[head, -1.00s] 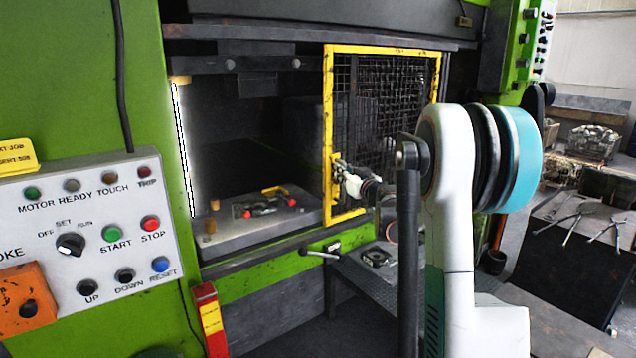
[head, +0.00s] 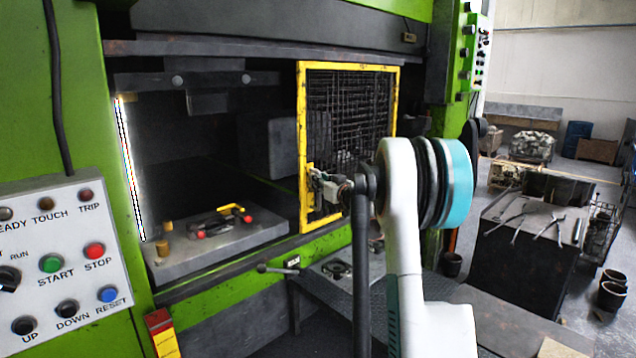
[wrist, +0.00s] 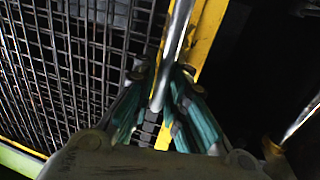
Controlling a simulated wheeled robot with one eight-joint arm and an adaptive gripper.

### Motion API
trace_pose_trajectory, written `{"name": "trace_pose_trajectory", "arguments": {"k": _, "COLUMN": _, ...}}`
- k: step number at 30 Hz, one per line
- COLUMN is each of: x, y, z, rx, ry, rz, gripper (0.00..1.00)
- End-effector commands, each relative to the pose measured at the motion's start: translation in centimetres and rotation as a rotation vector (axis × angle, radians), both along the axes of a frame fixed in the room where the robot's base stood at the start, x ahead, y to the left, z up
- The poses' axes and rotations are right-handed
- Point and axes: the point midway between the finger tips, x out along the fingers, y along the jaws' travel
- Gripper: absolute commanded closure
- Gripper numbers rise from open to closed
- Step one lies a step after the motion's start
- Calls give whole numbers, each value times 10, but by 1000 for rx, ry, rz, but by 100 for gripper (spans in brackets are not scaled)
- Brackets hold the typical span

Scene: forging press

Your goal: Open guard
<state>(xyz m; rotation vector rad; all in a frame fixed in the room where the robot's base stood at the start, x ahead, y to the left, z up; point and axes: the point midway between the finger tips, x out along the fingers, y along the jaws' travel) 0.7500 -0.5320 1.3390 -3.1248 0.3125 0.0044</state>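The guard (head: 352,66) is a yellow-framed panel of dark mesh on the front of the green press. It covers the right part of the press opening; the left part is uncovered. My gripper (head: 328,188) is at the lower left upright of the guard, where the handle is, and is small in the head view. In the wrist view, the silver handle bar (wrist: 178,35) runs between the two teal-padded fingers of my gripper (wrist: 163,76), which look closed around it. The yellow upright and mesh lie just behind. The exact finger contact is partly hidden.
A control panel (head: 62,265) with buttons stands at the left. A die block (head: 190,264) with red-tipped parts sits inside the opening. A lever (head: 278,268) sticks out below it. A dark table (head: 545,225) with tongs is at the right.

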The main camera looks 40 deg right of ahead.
Motion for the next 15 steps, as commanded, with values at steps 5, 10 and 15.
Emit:
{"name": "trace_pose_trajectory", "arguments": {"k": 5, "x": 2, "y": 3, "z": 4, "rx": 4, "ry": -5, "rz": 5, "gripper": 70}}
{"name": "trace_pose_trajectory", "arguments": {"k": 10, "x": 2, "y": 3, "z": 4, "rx": 4, "ry": -5, "rz": 6, "gripper": 70}}
{"name": "trace_pose_trajectory", "arguments": {"k": 15, "x": -6, "y": 4, "z": 4, "rx": 4, "ry": -4, "rz": 5, "gripper": 70}}
